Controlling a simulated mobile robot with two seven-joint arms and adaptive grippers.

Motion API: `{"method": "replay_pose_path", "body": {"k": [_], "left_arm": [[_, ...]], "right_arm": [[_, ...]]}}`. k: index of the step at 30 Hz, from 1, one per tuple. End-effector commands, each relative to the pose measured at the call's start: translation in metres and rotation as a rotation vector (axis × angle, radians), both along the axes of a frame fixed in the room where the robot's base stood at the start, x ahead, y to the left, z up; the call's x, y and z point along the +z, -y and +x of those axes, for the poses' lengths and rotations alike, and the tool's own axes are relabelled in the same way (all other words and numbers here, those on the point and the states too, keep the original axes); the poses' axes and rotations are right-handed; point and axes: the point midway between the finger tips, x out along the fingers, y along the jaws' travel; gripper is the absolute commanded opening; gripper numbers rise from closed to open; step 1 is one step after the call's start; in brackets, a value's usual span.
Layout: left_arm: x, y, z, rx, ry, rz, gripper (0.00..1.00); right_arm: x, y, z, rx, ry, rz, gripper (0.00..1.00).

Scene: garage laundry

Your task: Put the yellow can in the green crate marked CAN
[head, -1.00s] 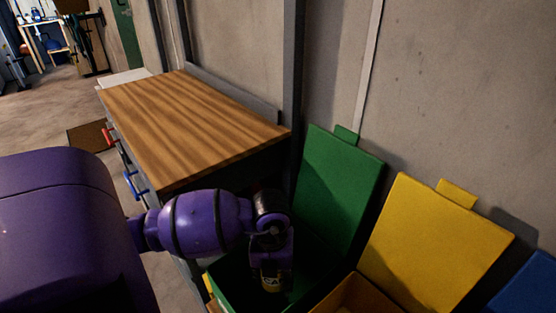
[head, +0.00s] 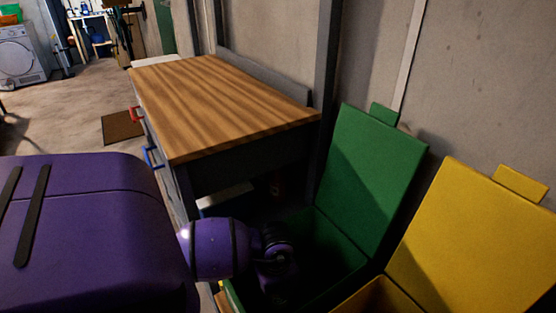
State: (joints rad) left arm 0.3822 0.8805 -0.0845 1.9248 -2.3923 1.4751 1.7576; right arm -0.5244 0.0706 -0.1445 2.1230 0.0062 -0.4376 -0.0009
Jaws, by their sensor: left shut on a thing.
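The green crate (head: 345,262) stands with its green lid (head: 372,165) raised against the wall. Its inside is dark, and no marking on it can be read. My left gripper (head: 279,288) reaches down into the crate's opening, below the rim level of the back wall. It is shut on the yellow can (head: 281,299), of which only a faint yellowish trace shows in the shadow. I cannot tell whether the can touches the crate's floor. My right gripper is out of view.
A yellow crate (head: 378,298) with its raised yellow lid (head: 478,235) stands close on the right. A wood-topped workbench (head: 220,110) stands to the left of the green lid. A washing machine (head: 20,60) and a brown mat (head: 122,127) are farther back on open floor.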

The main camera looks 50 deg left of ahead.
Motion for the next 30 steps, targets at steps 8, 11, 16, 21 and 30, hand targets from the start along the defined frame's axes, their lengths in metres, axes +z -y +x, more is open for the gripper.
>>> {"method": "replay_pose_path", "body": {"k": [8, 11, 16, 21, 30], "left_arm": [[-0.025, 0.000, 0.000, 0.000, 0.000, 0.000, 0.34], [-0.025, 0.000, 0.000, 0.000, 0.000, 0.000, 0.34], [-0.029, 0.000, -0.001, 0.000, -0.002, 0.000, 0.34], [-0.032, 0.000, -0.001, 0.000, -0.002, 0.000, 0.51], [-0.032, 0.000, -0.001, 0.000, -0.002, 0.000, 0.65]], "right_arm": [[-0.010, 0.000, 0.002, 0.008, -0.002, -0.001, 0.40], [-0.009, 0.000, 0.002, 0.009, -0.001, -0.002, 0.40], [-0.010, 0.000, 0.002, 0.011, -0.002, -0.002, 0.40], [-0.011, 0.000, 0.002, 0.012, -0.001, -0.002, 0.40], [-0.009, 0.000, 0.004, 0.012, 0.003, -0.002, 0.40]]}}
